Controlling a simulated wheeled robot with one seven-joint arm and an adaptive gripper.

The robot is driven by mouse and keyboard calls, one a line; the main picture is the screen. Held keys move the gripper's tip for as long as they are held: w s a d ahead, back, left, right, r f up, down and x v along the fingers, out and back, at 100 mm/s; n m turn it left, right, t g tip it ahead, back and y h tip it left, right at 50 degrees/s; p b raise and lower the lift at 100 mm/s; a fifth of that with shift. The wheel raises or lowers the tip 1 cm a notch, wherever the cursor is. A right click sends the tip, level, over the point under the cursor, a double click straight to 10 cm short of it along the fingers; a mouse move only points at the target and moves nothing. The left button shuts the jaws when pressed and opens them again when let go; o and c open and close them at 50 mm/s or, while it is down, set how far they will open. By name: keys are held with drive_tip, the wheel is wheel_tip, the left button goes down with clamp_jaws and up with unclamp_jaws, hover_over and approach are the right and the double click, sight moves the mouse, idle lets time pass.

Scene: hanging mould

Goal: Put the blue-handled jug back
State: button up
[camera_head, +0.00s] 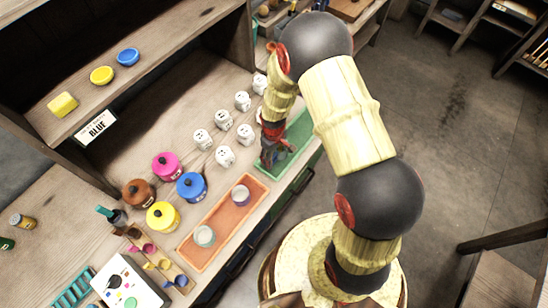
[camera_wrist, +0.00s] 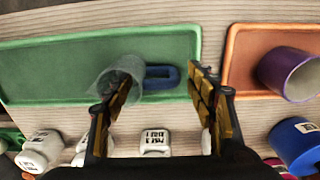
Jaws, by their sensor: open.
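The jug (camera_wrist: 122,72) is clear, with a blue handle (camera_wrist: 160,77) on its right side in the wrist view. It rests on the green tray (camera_wrist: 60,62), which also shows in the head view (camera_head: 303,130). My gripper (camera_wrist: 160,84) is open above the tray's near edge, one finger on each side of the handle in the picture. The left finger overlaps the jug's body; I cannot tell whether it touches. In the head view my gripper (camera_head: 275,150) is over the green tray and the jug cannot be made out there.
An orange tray (camera_head: 188,250) beside the green one holds a purple cup (camera_head: 241,195) and a pale cup (camera_head: 205,236). Several white jars (camera_head: 225,157) stand close to my gripper.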

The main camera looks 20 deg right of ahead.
wheel_tip(320, 180, up, 10)
drive_tip(key=shift+f, duration=0.15)
wheel_tip(320, 180, up, 9)
drive_tip(key=m+t, duration=0.1)
hover_over(275, 155)
drive_tip(key=s+d+r+m+t, duration=0.1)
drive_tip(key=s+r, duration=0.1)
drive_tip(key=r, duration=0.5)
drive_tip(key=s+d+r+m+t, duration=0.1)
drive_tip(key=s+r, duration=0.1)
drive_tip(key=r, duration=0.5)
drive_tip(key=s+d+r+m+t, duration=0.1)
drive_tip(key=s+r+m, duration=0.3)
drive_tip(key=s+r, duration=0.9)
drive_tip(key=shift+s+d+t, duration=0.2)
drive_tip(key=shift+s+t, duration=0.5)
drive_tip(key=shift+s, duration=0.5)
wheel_tip(275, 155, down, 12)
drive_tip(key=b, duration=1.1)
drive_tip(key=shift+b, duration=0.4)
